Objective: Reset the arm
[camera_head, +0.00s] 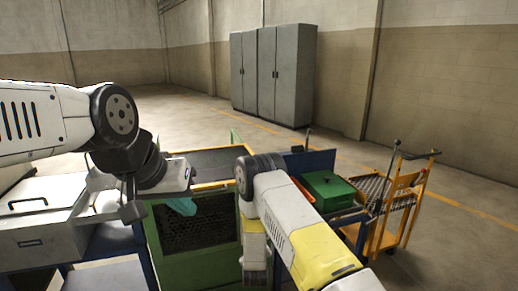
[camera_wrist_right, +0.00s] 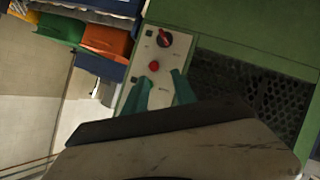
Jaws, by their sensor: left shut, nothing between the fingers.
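My left arm reaches in from the left in the head view. My left gripper (camera_head: 184,206), with teal fingers, is shut and empty above the front of the green machine (camera_head: 199,262). My right arm (camera_head: 290,220) is in the lower middle, and its gripper is hidden in the head view. In the right wrist view my right gripper (camera_wrist_right: 163,88) shows two teal fingers spread apart with nothing visible between them. They are in front of a pale control panel (camera_wrist_right: 143,52) with a red rotary switch (camera_wrist_right: 164,40) and a red button (camera_wrist_right: 154,66).
A white box with a handle (camera_head: 30,215) stands at the left. A green box (camera_head: 328,190) and an orange trolley (camera_head: 398,205) stand at the right. Grey cabinets (camera_head: 272,75) stand by the back wall. The floor between is clear.

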